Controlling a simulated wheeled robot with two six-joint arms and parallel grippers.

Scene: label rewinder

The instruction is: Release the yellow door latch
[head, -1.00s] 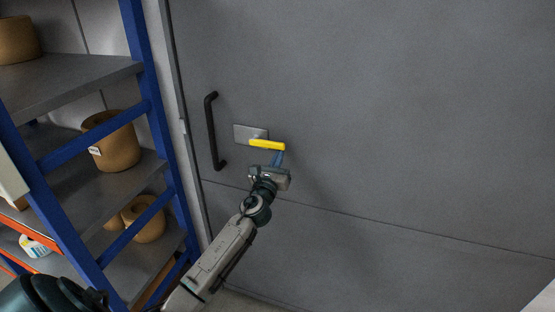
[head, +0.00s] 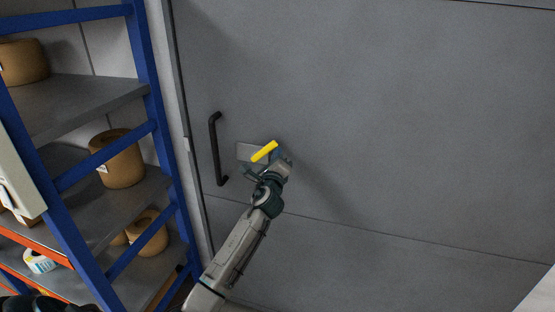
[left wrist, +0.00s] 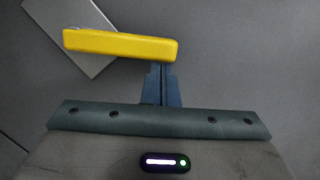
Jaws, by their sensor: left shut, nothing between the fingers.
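The yellow latch lever (head: 264,151) sits on a pale metal plate (head: 247,152) on the grey door (head: 400,130). In the head view the lever is tilted, its right end higher than its left. My left gripper (head: 279,154) is at the lever's right end, with its fingers shut and nothing between them. In the left wrist view the yellow lever (left wrist: 120,45) crosses in front of the blue fingertips (left wrist: 161,78). The tips seem to be against or very near its lower edge towards the right end; contact is not certain. My right gripper is not in view.
A black vertical door handle (head: 216,150) stands left of the latch. A blue-framed shelf (head: 155,100) with brown rolls (head: 118,160) stands at the left. The door surface to the right is clear.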

